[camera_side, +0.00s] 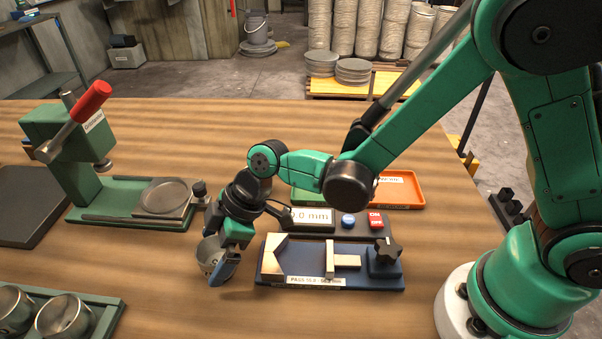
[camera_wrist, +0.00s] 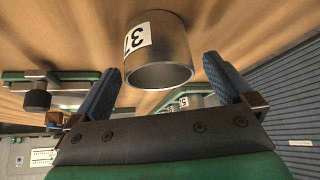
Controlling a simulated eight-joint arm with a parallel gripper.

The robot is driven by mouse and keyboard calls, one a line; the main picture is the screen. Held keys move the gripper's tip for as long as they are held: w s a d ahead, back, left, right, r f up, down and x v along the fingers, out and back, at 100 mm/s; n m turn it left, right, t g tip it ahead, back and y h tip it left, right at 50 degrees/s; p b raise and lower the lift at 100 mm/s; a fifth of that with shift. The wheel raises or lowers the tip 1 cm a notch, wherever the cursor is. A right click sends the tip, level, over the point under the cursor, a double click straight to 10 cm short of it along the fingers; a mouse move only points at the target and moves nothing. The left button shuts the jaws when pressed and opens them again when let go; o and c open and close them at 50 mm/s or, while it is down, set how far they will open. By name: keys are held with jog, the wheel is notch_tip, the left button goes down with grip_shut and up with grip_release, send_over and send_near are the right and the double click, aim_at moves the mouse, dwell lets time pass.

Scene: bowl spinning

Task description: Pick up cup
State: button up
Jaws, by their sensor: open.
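A small metal cup (camera_side: 209,256) stands on the wooden table, left of the blue measuring fixture. In the wrist view the cup (camera_wrist: 158,62) is a grey cylinder with a white label, ahead of the fingers and near the middle between them. My gripper (camera_side: 219,268) is at the cup in the side view, with a blue finger in front of its right part. In the wrist view my gripper (camera_wrist: 165,85) has its two blue fingers wide apart, with nothing held between them. Whether a finger touches the cup cannot be told.
A blue fixture (camera_side: 306,262) and a display unit (camera_side: 335,222) stand right of the cup. A green press (camera_side: 75,150) with a red handle is at the left. A tray (camera_side: 112,305) with more cups is front left. Front middle table is clear.

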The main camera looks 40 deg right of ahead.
jog(key=shift+x, duration=1.2)
jog(key=c, duration=1.4)
jog(key=shift+o, duration=0.2)
jog(key=shift+r, duration=0.1)
